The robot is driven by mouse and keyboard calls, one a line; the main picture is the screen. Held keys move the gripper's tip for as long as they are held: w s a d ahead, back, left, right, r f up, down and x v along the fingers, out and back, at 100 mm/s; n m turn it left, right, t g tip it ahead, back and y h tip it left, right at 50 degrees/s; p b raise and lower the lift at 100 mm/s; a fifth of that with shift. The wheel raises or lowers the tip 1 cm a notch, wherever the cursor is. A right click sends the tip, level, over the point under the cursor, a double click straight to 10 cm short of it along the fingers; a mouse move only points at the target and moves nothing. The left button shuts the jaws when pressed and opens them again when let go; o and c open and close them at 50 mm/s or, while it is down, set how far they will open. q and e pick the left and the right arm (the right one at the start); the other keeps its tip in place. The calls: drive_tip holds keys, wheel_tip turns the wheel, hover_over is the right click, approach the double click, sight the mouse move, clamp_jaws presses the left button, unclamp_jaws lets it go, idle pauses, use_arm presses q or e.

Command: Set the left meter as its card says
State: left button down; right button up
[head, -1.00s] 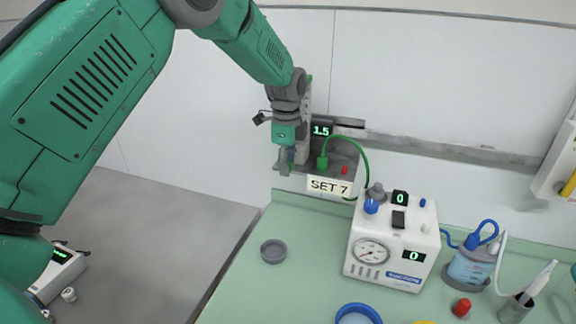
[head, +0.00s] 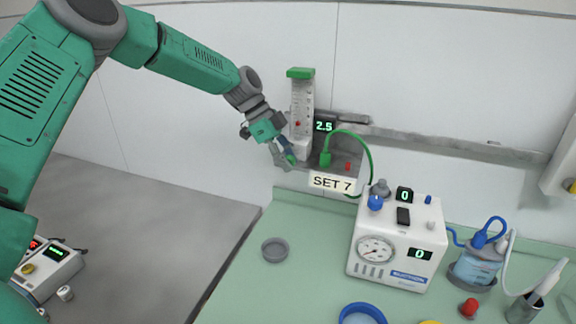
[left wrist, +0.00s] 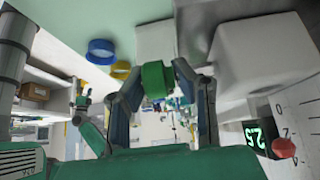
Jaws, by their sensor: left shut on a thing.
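The left meter is a clear upright tube (head: 302,100) with a scale, a red float and a green cap, mounted on the wall rail. Its display (head: 324,127) reads 2.5, and the card (head: 332,182) below reads SET 7. My left gripper (head: 285,156) is at the meter's lower left, shut on its green knob (head: 291,158). In the left wrist view the knob (left wrist: 157,77) sits between both fingertips, and the float (left wrist: 284,148) and display (left wrist: 255,138) show at the right. My right gripper is not clearly seen in either view.
A white suction unit (head: 397,240) with a gauge and displays reading 0 stands on the green counter (head: 240,290). A green hose (head: 362,145) arches right of the meter. A grey dish (head: 275,250), blue ring (head: 361,314) and bottle (head: 474,266) are also there.

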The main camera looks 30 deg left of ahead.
use_arm(q)
drive_tip(key=shift+w+d+r, duration=0.15)
drive_tip(key=shift+w+r, duration=0.05)
drive_tip(key=shift+r, duration=0.2)
drive_tip(key=c, duration=1.6)
unclamp_jaws()
drive_tip(key=shift+o, duration=0.8)
drive_tip(key=shift+s+d, duration=0.1)
drive_tip(key=shift+s, duration=0.15)
drive_tip(key=v, duration=1.2)
drive_tip(key=shift+f, duration=0.15)
